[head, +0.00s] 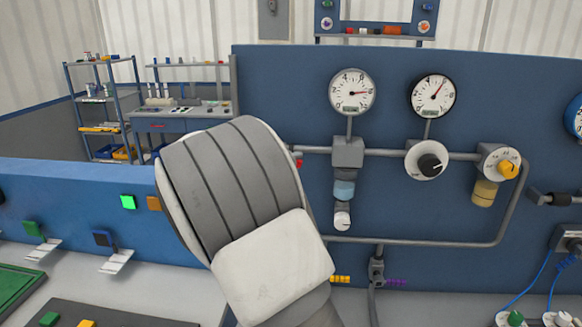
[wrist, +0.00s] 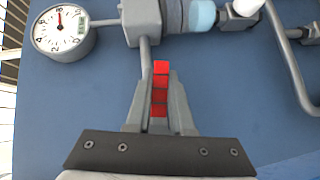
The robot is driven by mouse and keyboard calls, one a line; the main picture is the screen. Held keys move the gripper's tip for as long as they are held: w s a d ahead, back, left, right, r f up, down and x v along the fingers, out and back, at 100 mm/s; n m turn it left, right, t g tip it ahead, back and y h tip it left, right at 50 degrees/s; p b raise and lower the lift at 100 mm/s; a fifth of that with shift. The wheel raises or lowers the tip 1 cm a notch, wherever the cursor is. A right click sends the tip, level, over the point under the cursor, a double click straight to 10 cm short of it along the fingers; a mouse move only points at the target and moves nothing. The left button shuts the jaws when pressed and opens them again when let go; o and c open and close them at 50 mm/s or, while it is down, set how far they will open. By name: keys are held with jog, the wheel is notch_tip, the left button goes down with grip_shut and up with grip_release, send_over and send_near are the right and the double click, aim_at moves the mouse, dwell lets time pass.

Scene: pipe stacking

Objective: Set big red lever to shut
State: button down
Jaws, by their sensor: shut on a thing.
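The big red lever (wrist: 160,88) shows in the wrist view as a red bar with dark cross lines. It lies between the two grey fingers of my gripper (wrist: 159,108), which is shut on it. Part of the lever sticks out past the fingertips. Beside it a grey pipe (wrist: 146,55) runs to a grey box. In the head view my arm hides my gripper and most of the lever; only a small red bit (head: 298,158) shows at the arm's right edge. I cannot tell the lever's exact setting.
A blue panel (head: 288,85) carries the piping. A round gauge (head: 352,92) stands above the grey box (head: 347,152), with a light-blue cylinder (head: 344,190) below. A second gauge (head: 433,96) and a black knob (head: 430,164) are to the right. Shelves (head: 104,105) stand at the back left.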

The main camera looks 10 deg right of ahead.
jog(key=w+a+f+m+y+b, duration=0.1)
jog(key=a+f+m+y+b, duration=0.1)
jog(key=y+b, duration=0.3)
jog(key=a+f+m+t+y+b, duration=0.1)
jog(key=a+f+m+y+b, duration=0.1)
jog(key=m+y+b, duration=0.3)
jog(key=shift+w+a+f+m+y+b, duration=0.35)
jog(key=shift+a+y+b, duration=0.45)
jog(key=shift+b, duration=0.65)
jog(key=c, duration=0.8)
grip_release()
jog(key=p+v, duration=0.1)
jog(key=v, duration=1.6)
jog(key=shift+s+r, duration=0.1)
jog(key=shift+r, duration=0.05)
